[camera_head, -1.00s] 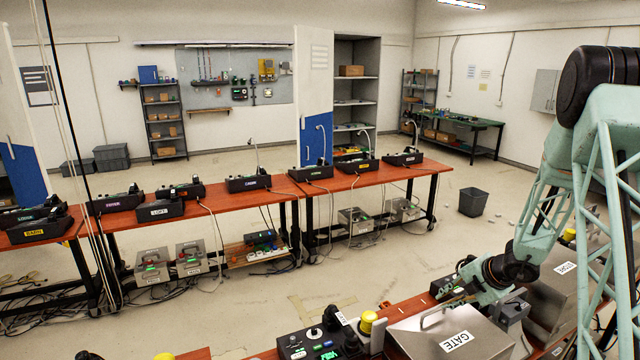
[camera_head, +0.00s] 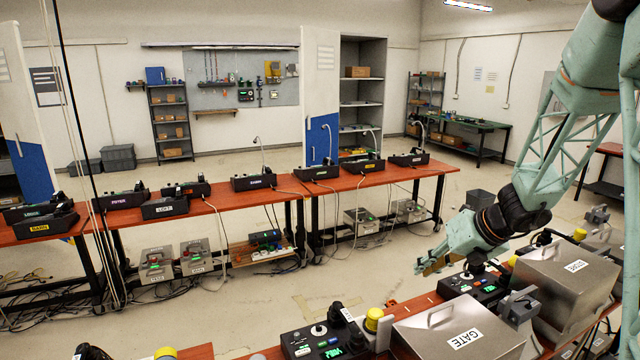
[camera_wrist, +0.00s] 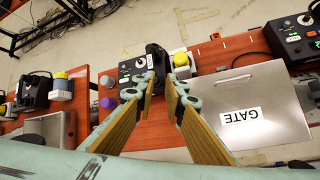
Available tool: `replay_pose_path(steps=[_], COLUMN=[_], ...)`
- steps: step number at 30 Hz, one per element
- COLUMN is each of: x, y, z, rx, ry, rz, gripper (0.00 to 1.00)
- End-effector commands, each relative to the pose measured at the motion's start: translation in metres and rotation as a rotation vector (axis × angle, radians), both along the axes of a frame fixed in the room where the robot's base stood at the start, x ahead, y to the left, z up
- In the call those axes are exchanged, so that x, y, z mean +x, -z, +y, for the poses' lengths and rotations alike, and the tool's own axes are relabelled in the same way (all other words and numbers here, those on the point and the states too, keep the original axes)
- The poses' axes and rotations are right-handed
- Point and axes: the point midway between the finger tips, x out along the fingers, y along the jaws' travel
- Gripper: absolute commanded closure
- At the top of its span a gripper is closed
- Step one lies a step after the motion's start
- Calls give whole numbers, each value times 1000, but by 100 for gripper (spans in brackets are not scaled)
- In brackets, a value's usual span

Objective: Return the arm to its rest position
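My arm reaches in from the right in the head view. My gripper (camera_head: 424,266) hangs above the near red table, left of the STORE box (camera_head: 571,277) and apart from everything around it. In the wrist view, my gripper (camera_wrist: 161,86) has its two tan-padded fingers apart with nothing held between them. A black handset (camera_wrist: 157,64) on a desk phone shows beyond the fingertips, below them on the table.
The GATE box (camera_head: 458,334) stands below my gripper, with a phone console (camera_head: 474,285) and a yellow-domed unit (camera_head: 374,319) nearby. A far red table (camera_head: 390,177) holds several phones. Open floor (camera_head: 370,265) lies between the tables.

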Motion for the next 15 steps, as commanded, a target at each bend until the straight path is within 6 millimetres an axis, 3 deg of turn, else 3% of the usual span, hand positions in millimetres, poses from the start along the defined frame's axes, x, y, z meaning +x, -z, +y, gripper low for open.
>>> replay_pose_path(steps=[15], x=[-66], y=[-55], z=[62], rx=[-223], ry=[-459], rz=[-163], gripper=[89])
